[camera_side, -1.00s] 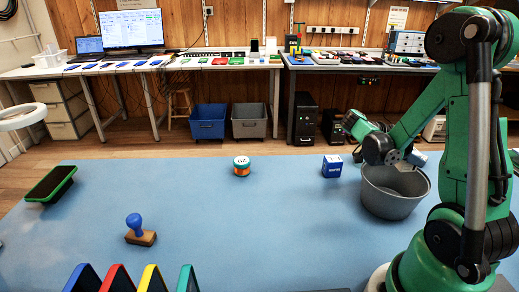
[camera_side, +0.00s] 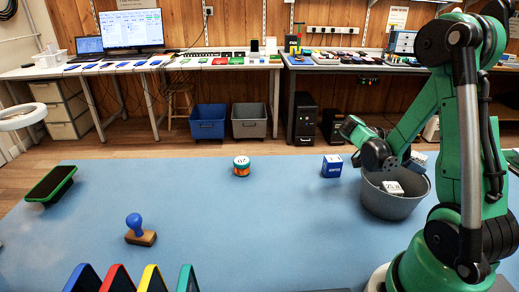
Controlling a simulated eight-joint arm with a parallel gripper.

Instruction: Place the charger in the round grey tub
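The charger (camera_side: 393,187) is a small white block with dark marks on its top face. It shows inside the round grey tub (camera_side: 392,207), below the rim; whether it rests on the floor of the tub is hidden by the near wall. The tub stands at the right of the blue mat. My gripper (camera_side: 404,163) is over the far part of the tub's mouth, above and behind the charger. Its fingertips are small in this view, but they look apart, with nothing between them.
A blue box (camera_side: 332,166) stands just left of the tub. A round orange and green tin (camera_side: 242,166) is farther left. A stamp (camera_side: 140,231), a green-edged phone (camera_side: 50,185) and several coloured upright slots (camera_side: 117,278) are at the left and front. The mat's middle is clear.

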